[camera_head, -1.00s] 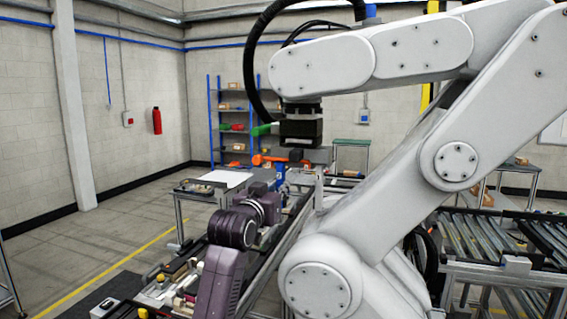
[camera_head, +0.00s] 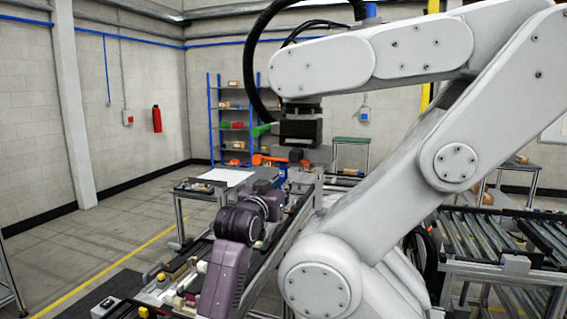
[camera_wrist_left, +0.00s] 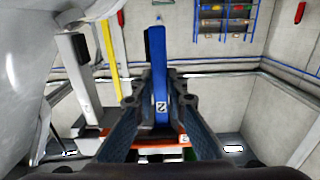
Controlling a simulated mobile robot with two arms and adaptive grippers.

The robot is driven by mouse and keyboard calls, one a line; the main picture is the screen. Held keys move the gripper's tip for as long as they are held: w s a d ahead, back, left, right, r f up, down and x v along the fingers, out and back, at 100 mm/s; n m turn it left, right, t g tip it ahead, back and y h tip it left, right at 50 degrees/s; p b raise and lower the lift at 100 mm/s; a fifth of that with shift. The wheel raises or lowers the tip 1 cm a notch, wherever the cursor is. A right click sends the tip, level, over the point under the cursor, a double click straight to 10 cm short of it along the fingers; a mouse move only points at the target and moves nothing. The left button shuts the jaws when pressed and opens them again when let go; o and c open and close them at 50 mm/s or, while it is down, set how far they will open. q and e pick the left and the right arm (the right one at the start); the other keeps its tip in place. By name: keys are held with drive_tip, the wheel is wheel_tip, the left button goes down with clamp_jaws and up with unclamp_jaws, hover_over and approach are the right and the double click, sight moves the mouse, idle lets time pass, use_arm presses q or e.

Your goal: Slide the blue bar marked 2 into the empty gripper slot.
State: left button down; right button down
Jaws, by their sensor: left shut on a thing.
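The blue bar marked 2 (camera_wrist_left: 156,72) stands between the dark fingers of my left gripper (camera_wrist_left: 160,110) in the left wrist view, its white 2 facing the camera. The gripper is shut on it. In the head view the bar (camera_head: 281,174) shows as a small blue piece just beyond my left gripper (camera_head: 277,188), below an orange part (camera_head: 268,160). A black tool block (camera_head: 300,128) hangs from the white robot arm above, with a green part (camera_head: 262,130) at its left. I cannot make out the empty slot. My right gripper is not in view.
The large white arm (camera_head: 350,225) fills the centre right, close to my left arm. A bench with loose parts (camera_head: 180,285) lies at lower left. A table with a white sheet (camera_head: 226,176), shelves (camera_head: 233,127) and a roller conveyor (camera_head: 495,235) stand around. The floor at left is clear.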

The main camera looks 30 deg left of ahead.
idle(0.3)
use_arm(q)
drive_tip(key=c, duration=1.8)
unclamp_jaws()
drive_tip(key=shift+c, duration=0.2)
drive_tip(key=shift+f, duration=0.1)
drive_tip(key=v, duration=1.2)
drive_tip(key=shift+f, duration=0.1)
